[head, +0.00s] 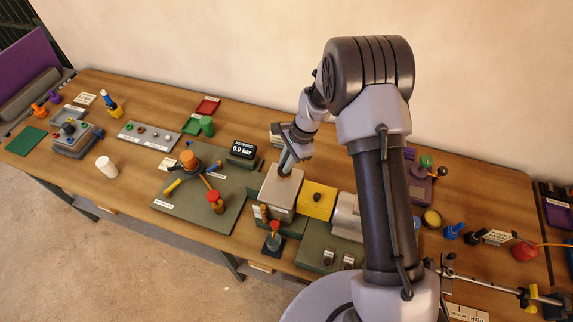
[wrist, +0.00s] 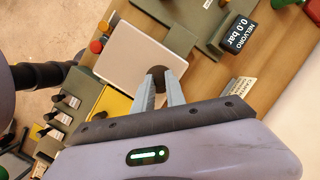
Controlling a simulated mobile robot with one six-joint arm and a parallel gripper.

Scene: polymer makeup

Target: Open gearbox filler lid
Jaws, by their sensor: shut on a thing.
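The gearbox is a pale beige box (head: 281,202) left of a yellow block. Its flat, light lid (wrist: 135,57) fills the upper middle of the wrist view. A small dark round knob (wrist: 158,71) stands near the lid's edge, partly hidden by my fingers. My gripper (head: 284,172) reaches down onto the lid from above. In the wrist view its two grey fingers (wrist: 159,82) are shut on the knob from both sides. I cannot tell whether the lid is raised from the box.
A green board (head: 182,203) with an orange-topped valve lies left. A black gauge reading 0.0 bar (head: 242,149) stands behind. Bare wood (head: 130,175) shows farther left.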

